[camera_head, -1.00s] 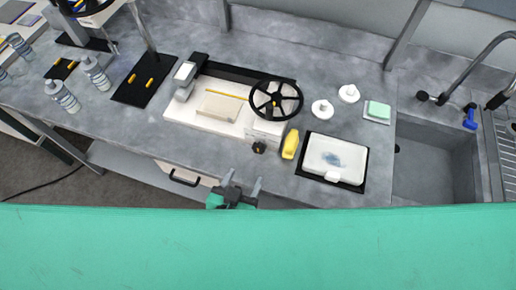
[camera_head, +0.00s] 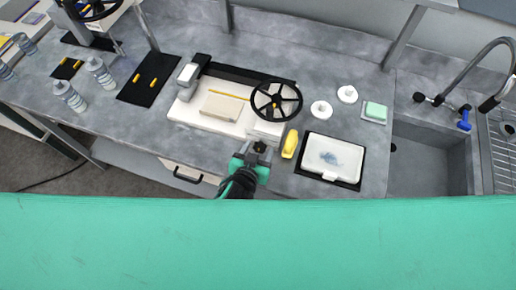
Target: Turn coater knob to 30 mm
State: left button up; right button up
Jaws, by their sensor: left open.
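The coater (camera_head: 212,126) is a white-based machine on the grey bench, with a black spoked handwheel (camera_head: 276,100) at its right end. The small dark coater knob (camera_head: 259,147) is at its front right, partly hidden by my gripper. My left gripper (camera_head: 255,151) has its fingertips right at the knob, and its jaws are open. I cannot tell whether the fingers touch the knob. The knob's scale is too small to read. My right gripper is not in view.
A yellow object (camera_head: 290,144) stands close to the right of the gripper. A white tray (camera_head: 332,157) on a black mat, white round pieces (camera_head: 321,109), a green sponge (camera_head: 375,112) and a sink (camera_head: 430,155) lie further right. Bottles (camera_head: 70,96) and a black pad (camera_head: 150,79) are left.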

pick_arm(q)
jog(key=c, duration=1)
